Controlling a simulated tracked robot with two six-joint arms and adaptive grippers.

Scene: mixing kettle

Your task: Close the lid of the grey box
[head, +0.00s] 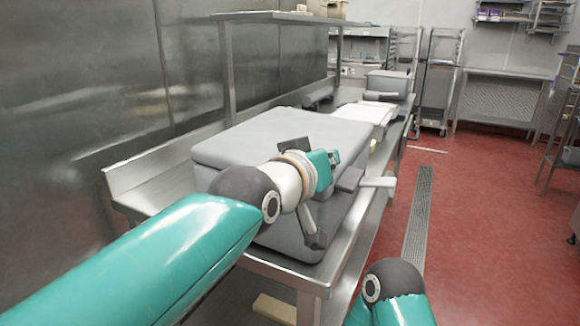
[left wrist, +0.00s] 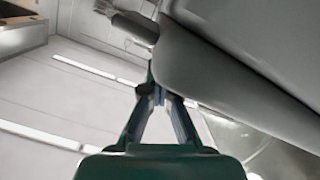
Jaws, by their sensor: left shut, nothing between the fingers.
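The grey box (head: 310,205) stands on the steel table, with its broad grey lid (head: 235,145) lying about flat on top. My arm hides part of the front edge, so I cannot tell whether the lid is fully seated. Light grey latch-like parts (head: 378,182) stick out from the box's right side. My left gripper (head: 335,157) is at the box's near right edge. In the left wrist view its fingers (left wrist: 150,92) are shut and empty, close beside the grey box (left wrist: 200,75); contact is unclear. My right gripper is out of view.
The steel table (head: 150,190) runs along a metal wall at left, with a shelf (head: 270,17) above. White flat items (head: 362,112) and a smaller grey container (head: 388,82) lie farther back. The red floor (head: 480,220) at right is open, with a drain grate (head: 420,210).

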